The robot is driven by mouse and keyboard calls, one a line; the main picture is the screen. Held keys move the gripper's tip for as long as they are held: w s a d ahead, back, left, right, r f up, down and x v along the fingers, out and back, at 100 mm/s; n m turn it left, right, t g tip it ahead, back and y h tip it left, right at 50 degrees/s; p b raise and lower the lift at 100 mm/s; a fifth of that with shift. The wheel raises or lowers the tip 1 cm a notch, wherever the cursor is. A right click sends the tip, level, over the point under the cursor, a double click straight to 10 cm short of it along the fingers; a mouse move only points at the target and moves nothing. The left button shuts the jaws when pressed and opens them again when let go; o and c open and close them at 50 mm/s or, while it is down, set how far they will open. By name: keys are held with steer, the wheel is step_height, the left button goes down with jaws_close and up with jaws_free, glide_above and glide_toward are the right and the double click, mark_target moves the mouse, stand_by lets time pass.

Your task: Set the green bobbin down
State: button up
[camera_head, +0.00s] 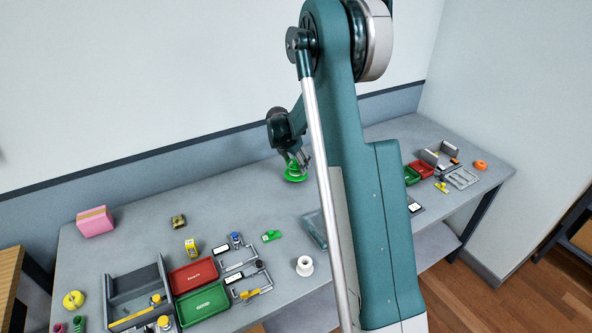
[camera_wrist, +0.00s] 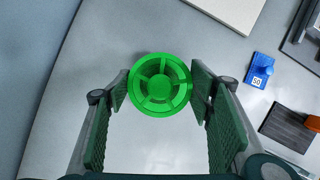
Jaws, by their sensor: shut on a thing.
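The green bobbin (camera_head: 294,177) is at my gripper (camera_head: 297,161), over the back part of the grey table, left of my arm's column. In the wrist view the bobbin (camera_wrist: 160,85) shows its round spoked end between the two finger pads, and my gripper is shut on it. The bobbin looks upright. I cannot tell whether its lower end touches the table or hangs just above it. Its lower part is hidden in the wrist view.
The table around the bobbin is clear. In the wrist view a blue piece (camera_wrist: 259,69) and dark block (camera_wrist: 287,128) lie right.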

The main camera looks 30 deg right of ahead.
mark_target(294, 165)
steer(key=shift+f, duration=1.65)
steer(key=shift+f, duration=0.15)
steer(key=o, duration=0.9)
steer(key=v, duration=1.2)
steer(key=shift+r, duration=0.2)
